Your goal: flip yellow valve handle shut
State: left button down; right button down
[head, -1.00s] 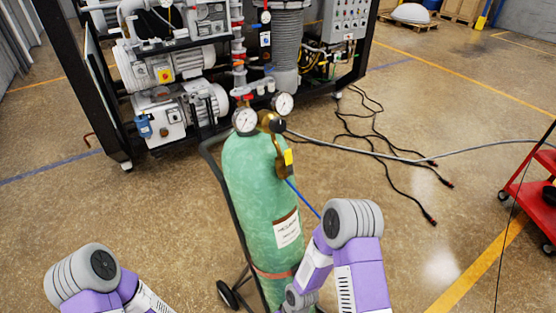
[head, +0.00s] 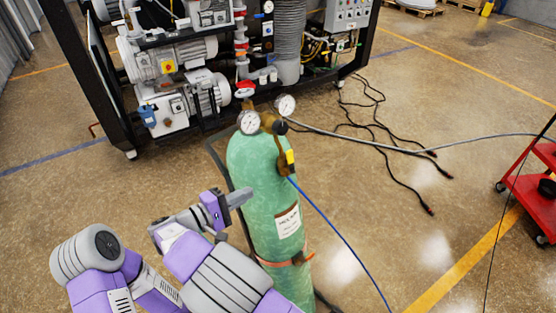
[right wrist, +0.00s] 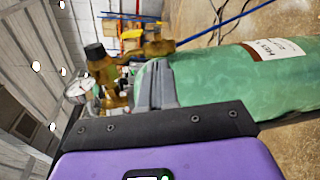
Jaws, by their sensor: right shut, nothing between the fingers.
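The yellow valve handle (head: 290,157) stands upright on the brass valve at the right side of the green gas cylinder's top (head: 262,170). My right gripper (head: 243,196) is shut and empty at the left side of the cylinder, lower than the handle and apart from it. In the right wrist view the shut fingers (right wrist: 155,85) point at the cylinder's shoulder, with the brass fittings (right wrist: 150,48) just beyond.
Two round gauges (head: 249,122) stand on top of the cylinder. A blue hose (head: 335,232) and a grey hose run off to the right. The vacuum furnace frame (head: 107,85) stands behind. A red cart (head: 530,190) is at the right edge.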

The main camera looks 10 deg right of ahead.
aim_at(287, 158)
jog(key=shift+m+t+h, duration=0.3)
jog(key=shift+m+h, duration=0.1)
jog(key=shift+h, duration=0.1)
jog(key=r, duration=0.1)
jog(key=a+r, duration=0.2)
jog(key=shift+s+r, duration=0.35)
jog(key=shift+r, duration=0.05)
jog(key=p+x, duration=0.2)
jog(key=x, duration=1.2)
jog(key=shift+d+f, duration=0.1)
